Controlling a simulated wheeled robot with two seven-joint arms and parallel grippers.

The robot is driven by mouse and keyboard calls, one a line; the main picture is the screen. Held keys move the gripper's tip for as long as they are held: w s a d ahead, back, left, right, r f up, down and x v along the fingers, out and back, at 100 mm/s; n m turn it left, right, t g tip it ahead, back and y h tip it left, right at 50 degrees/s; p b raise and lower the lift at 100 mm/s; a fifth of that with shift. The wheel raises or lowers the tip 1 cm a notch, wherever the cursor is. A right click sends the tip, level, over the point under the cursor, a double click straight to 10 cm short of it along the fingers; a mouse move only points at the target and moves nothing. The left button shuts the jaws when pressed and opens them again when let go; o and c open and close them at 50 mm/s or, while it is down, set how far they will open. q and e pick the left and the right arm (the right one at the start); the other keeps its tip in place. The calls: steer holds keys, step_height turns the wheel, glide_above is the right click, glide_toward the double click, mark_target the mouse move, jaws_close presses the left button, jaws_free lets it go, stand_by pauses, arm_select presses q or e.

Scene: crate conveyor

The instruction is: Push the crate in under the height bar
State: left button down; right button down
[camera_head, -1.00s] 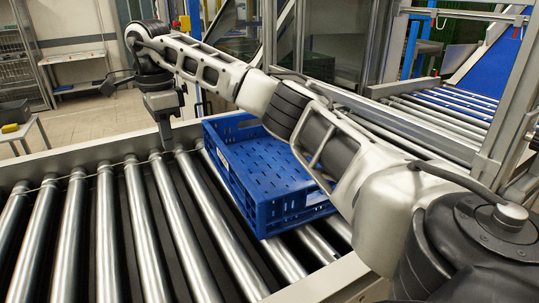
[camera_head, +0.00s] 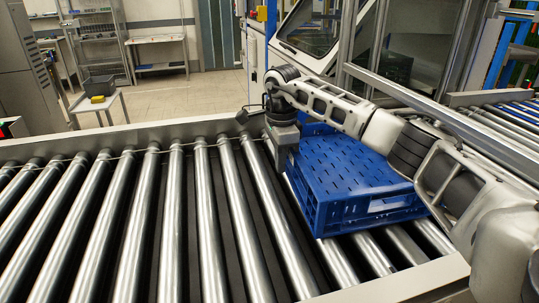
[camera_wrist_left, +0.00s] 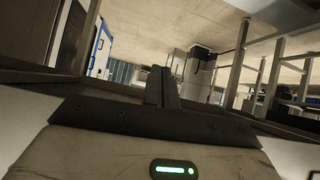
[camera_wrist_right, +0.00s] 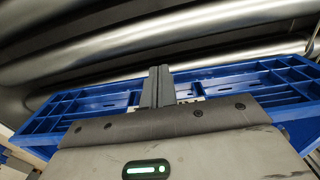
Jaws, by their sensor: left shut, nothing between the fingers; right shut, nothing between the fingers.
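The blue crate (camera_head: 345,165) sits on the conveyor rollers, right of centre in the head view. Its slotted bottom or top face and a side with a handle opening show. My right gripper (camera_head: 283,160) is shut and empty, pointing down at the crate's left side. Whether it touches is unclear. In the right wrist view its shut fingers (camera_wrist_right: 158,88) stand in front of the blue crate (camera_wrist_right: 225,85). My left gripper (camera_wrist_left: 162,87) is shut and empty in the left wrist view, away from the crate. The height bar cannot be made out surely.
Bare metal rollers (camera_head: 140,215) fill the conveyor left of the crate. A grey side rail (camera_head: 180,130) runs along the far edge. A small table with a grey bin (camera_head: 98,84) stands beyond it. Another roller lane (camera_head: 500,130) lies at the right. My right arm crosses above the crate.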

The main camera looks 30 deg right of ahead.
arm_select(q)
steer(key=shift+w+r, duration=0.1)
steer(key=shift+w, duration=0.05)
arm_select(e)
steer(key=shift+d, duration=0.2)
steer(key=shift+s+d, duration=0.15)
steer(key=shift+d, duration=0.2)
steer(key=p, duration=0.2)
glide_toward(340, 168)
step_height(340, 168, down, 5)
steer(key=shift+f, duration=0.1)
arm_select(q)
steer(key=shift+a+r, duration=0.25)
steer(key=shift+r, duration=0.35)
arm_select(e)
steer(key=shift+a, duration=0.1)
steer(key=shift+r, duration=0.3)
arm_select(q)
steer(key=shift+s+f+p, duration=0.15)
steer(key=shift+s+p, duration=0.1)
steer(key=shift+p, duration=0.05)
arm_select(e)
step_height(340, 168, up, 16)
steer(key=shift+f, duration=0.25)
